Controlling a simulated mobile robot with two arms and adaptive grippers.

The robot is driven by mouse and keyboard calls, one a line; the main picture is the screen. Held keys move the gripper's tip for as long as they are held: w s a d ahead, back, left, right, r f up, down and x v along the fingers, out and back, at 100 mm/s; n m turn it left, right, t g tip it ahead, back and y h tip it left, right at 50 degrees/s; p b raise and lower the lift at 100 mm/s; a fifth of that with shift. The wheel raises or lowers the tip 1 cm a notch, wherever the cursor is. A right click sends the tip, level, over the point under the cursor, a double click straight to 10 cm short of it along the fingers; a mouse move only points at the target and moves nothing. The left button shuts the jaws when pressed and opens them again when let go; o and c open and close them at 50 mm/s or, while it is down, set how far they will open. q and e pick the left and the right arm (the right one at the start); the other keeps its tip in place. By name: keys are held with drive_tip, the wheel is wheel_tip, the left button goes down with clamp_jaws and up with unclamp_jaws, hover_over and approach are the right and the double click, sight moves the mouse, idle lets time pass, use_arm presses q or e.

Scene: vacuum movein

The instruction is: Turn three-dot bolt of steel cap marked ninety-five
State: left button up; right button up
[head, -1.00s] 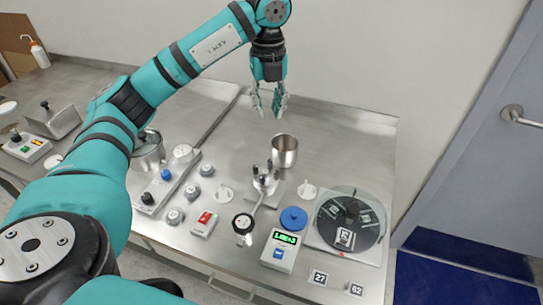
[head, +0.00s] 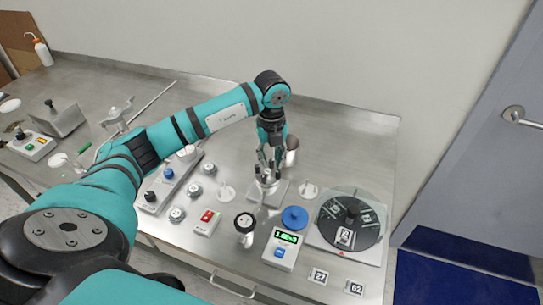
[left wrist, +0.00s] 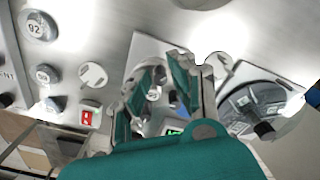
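A steel fixture (head: 266,187) with upright bolts stands on a square plate near the table's middle. My left gripper (head: 268,167) points down just above it and covers much of it in the head view. In the left wrist view my left gripper (left wrist: 163,82) is open, with the round steel top (left wrist: 153,93) of the fixture showing between its fingers. I cannot tell whether they touch it. The dots on the bolts and a ninety-five mark cannot be read. Several small round steel caps (head: 177,214) lie to the left; one cap (left wrist: 38,26) seems to read 92. My right gripper is out of view.
A dark round turntable (head: 350,222) stands at the right, with a blue disc (head: 294,218) and a green-lit meter (head: 282,248) beside it. A steel cup (head: 291,148) is close behind my gripper. A red-buttoned box (head: 207,221) is front left. The back right tabletop is clear.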

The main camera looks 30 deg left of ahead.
use_arm(q)
drive_tip(key=shift+f, duration=0.1)
drive_tip(key=shift+c, duration=0.3)
clamp_jaws()
drive_tip(key=shift+f+m+b, duration=0.1)
drive_tip(key=shift+m+b, duration=1.35)
drive_tip(key=shift+m, duration=0.95)
drive_tip(key=shift+r, duration=0.2)
drive_tip(key=shift+o, duration=0.3)
unclamp_jaws()
